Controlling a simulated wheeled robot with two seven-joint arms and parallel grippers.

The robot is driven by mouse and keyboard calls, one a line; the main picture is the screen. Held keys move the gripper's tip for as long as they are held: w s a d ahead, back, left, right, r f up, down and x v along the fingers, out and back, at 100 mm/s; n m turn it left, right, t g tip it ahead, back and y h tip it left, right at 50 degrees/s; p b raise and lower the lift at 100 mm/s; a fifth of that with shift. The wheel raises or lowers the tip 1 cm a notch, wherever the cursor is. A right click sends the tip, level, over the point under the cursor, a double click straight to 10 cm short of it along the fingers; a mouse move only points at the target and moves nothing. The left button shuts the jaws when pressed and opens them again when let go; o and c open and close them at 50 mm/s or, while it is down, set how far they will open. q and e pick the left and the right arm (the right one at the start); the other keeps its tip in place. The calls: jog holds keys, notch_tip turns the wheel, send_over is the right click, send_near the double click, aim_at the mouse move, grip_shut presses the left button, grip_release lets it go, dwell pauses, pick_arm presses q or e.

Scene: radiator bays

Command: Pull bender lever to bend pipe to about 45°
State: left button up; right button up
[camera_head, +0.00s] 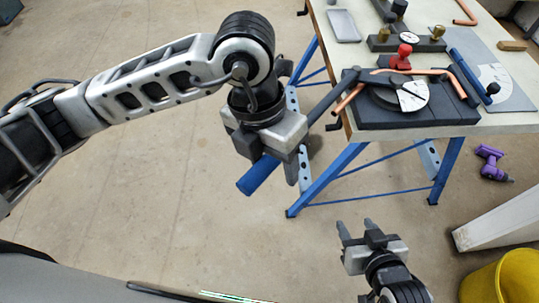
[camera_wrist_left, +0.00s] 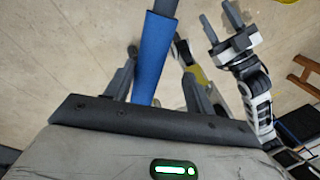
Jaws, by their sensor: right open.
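The pipe bender (camera_head: 420,112) is a dark block with a white dial at the bench's front left edge. A copper pipe (camera_head: 420,71) lies across it; a copper length (camera_head: 347,100) also slants past its left edge, and the lever partly hides how they join. The lever reaches out over the bench edge, ending in a blue grip (camera_head: 260,175), also in the left wrist view (camera_wrist_left: 152,60). My left gripper (camera_head: 275,155) straddles this grip; its fingers are apart, with a gap at the right finger. My right gripper (camera_head: 356,226) is open and empty, low beside the bench.
The bench (camera_head: 345,60) has blue legs. On it are a grey tray (camera_head: 343,25), a red knob (camera_head: 402,55), another blue bar (camera_head: 470,75) and a protractor plate (camera_head: 510,95). A purple drill (camera_head: 492,163) and yellow bucket (camera_head: 510,278) are on the floor.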

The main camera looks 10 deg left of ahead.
pick_arm(q)
jog(key=shift+s, duration=0.2)
notch_tip(320, 180, up, 16)
jog(key=w+a, duration=0.1)
jog(key=a, duration=0.1)
jog(key=shift+w+a+f+b, duration=0.2)
jog(key=shift+w+a+b, duration=0.2)
jog(key=shift+b, duration=0.05)
jog(key=shift+c, duration=0.3)
